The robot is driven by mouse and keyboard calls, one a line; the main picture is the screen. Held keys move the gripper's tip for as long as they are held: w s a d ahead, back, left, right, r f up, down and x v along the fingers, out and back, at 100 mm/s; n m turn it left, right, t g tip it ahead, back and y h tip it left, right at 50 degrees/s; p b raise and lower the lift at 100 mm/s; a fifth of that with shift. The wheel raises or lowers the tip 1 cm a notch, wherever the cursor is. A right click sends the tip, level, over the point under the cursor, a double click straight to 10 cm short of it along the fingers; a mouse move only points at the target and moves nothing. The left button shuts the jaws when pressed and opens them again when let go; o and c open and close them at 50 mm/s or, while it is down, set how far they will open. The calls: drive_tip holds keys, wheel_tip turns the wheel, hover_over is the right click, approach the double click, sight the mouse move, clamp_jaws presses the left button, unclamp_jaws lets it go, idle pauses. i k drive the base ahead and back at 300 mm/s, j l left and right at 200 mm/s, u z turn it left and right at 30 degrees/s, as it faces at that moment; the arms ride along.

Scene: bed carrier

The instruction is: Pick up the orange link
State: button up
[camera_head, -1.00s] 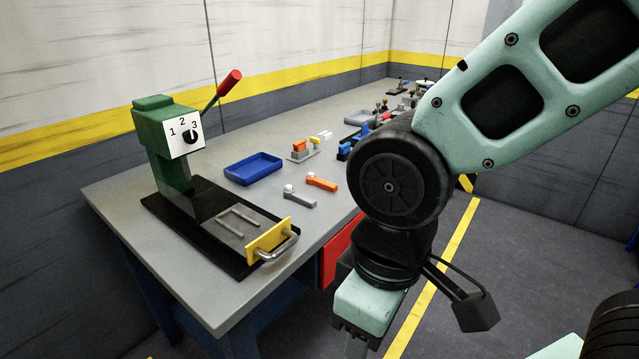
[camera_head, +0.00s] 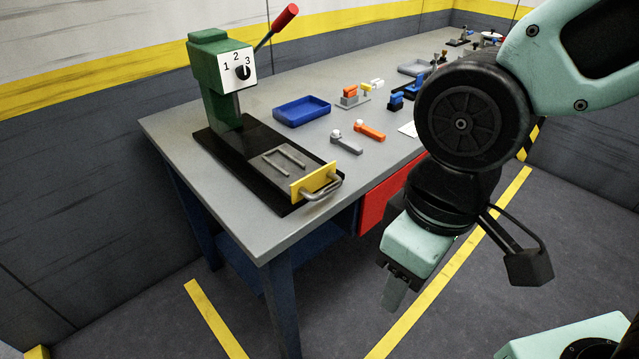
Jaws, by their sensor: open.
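The orange link (camera_head: 371,132) lies on the grey table top, with a white round piece at its far left end. A similar grey link (camera_head: 347,146) lies just in front and to the left of it. My gripper (camera_head: 394,292) hangs below my arm, beyond the table's front edge, lower right of the orange link and well apart from it. It points down and holds nothing that I can see. The gap between its fingers is hard to make out from this side.
On the table (camera_head: 185,143) stand a green press (camera_head: 212,75) with a red-tipped lever, its black base with a yellow handled plate (camera_head: 314,182), and a blue tray (camera_head: 302,110). Several small parts lie farther back. A red drawer (camera_head: 384,198) is under the front edge.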

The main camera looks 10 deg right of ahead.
sight(377, 134)
drive_tip(key=i+l, duration=0.55)
drive_tip(key=i, duration=0.15)
drive_tip(key=i+l, duration=0.55)
drive_tip(key=i, duration=0.2)
